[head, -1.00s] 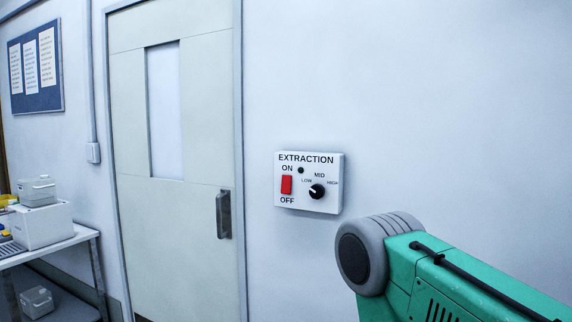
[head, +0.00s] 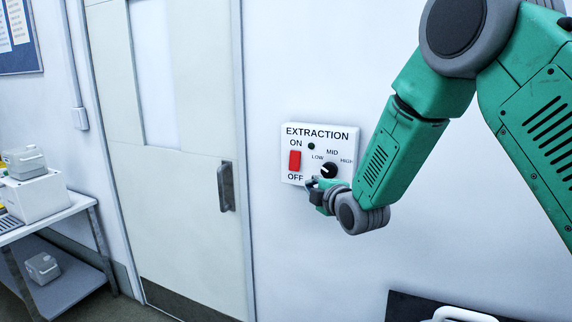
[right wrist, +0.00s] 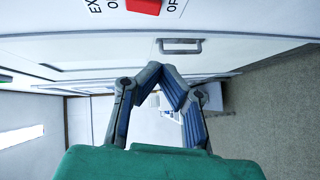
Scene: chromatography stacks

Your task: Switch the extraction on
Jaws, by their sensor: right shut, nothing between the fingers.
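The white EXTRACTION box (head: 342,139) is fixed to the wall in the head view. It carries a red rocker switch (head: 295,161) between the words ON and OFF, a small dark lamp (head: 311,146) and a black knob (head: 329,170) marked LOW, MID, HIGH. I cannot tell which way the rocker is pressed. My right gripper (head: 312,185) is at the box's lower edge, just below and right of the rocker; contact is unclear. In the right wrist view its fingers (right wrist: 170,72) meet, empty, and the red rocker (right wrist: 144,6) shows at the top edge. My left gripper is out of view.
A closed door (head: 180,200) with a dark handle (head: 226,187) is left of the box. A shelf trolley (head: 75,207) with pale equipment stands at far left. A dark-topped item with a white handle (head: 462,314) is at lower right. The wall around the box is bare.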

